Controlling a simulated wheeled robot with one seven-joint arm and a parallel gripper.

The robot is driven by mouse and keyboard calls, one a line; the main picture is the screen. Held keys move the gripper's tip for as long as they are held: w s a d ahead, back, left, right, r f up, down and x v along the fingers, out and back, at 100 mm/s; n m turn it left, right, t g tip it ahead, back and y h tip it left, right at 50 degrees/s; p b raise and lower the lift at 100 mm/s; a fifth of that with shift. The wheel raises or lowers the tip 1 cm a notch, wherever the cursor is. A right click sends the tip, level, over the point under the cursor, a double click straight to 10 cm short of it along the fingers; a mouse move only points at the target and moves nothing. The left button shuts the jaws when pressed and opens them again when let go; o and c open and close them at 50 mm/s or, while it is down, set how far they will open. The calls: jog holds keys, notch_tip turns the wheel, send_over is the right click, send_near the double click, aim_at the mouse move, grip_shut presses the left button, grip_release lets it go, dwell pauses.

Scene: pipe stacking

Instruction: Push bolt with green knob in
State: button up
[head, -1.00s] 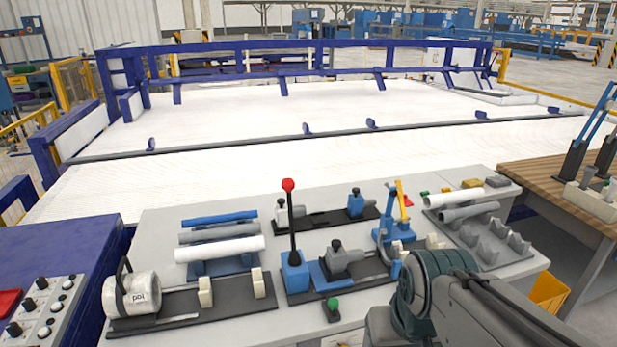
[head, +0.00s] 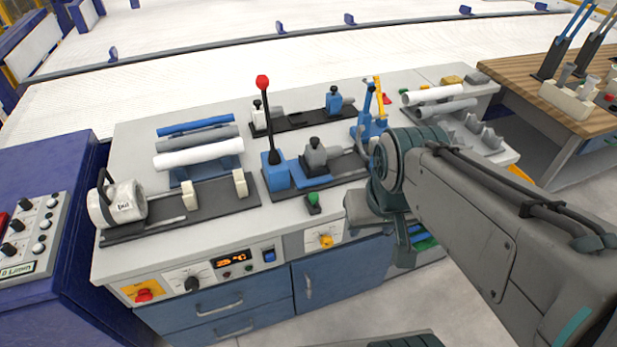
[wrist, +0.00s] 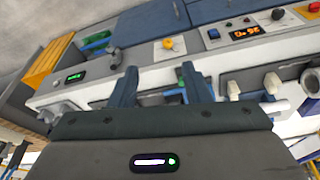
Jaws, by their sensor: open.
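The green knob (head: 313,198) sits on a small dark bolt block at the front edge of the grey workbench (head: 135,150), below the blue-and-grey clamp fixture (head: 316,158). In the wrist view, a small patch of green (wrist: 181,74) shows beside the right finger, likely the same knob, partly covered. My gripper (wrist: 159,70) is open, with its two blue-grey fingers apart and nothing held between them. In the head view my arm hides most of the gripper, to the right of the knob. How far the bolt is pushed in cannot be told.
A black lever with a red ball (head: 262,82) stands left of the clamp. White, grey and blue pipes (head: 198,154) lie on a rack at the left. A yellow knob (head: 326,241) is on the bench front. A blue-and-yellow fixture (head: 372,118) stands close behind my arm.

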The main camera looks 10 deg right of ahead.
jog(key=m+t+y+b, duration=0.6)
jog(key=m+y+b, duration=0.9)
jog(key=m+b, duration=0.65)
send_near(318, 198)
jog(key=w+a+m, duration=0.1)
jog(key=w+a, duration=0.1)
jog(key=a, duration=0.1)
jog(key=w+a+m+p, duration=0.1)
jog(key=w+a, duration=0.1)
jog(key=a, duration=0.1)
jog(key=w+a+m, duration=0.1)
jog(key=w+a, duration=0.1)
jog(key=a, duration=0.1)
jog(key=shift+a+f+p, duration=0.3)
jog(key=shift+f+p, duration=0.05)
jog(key=shift+p, duration=0.05)
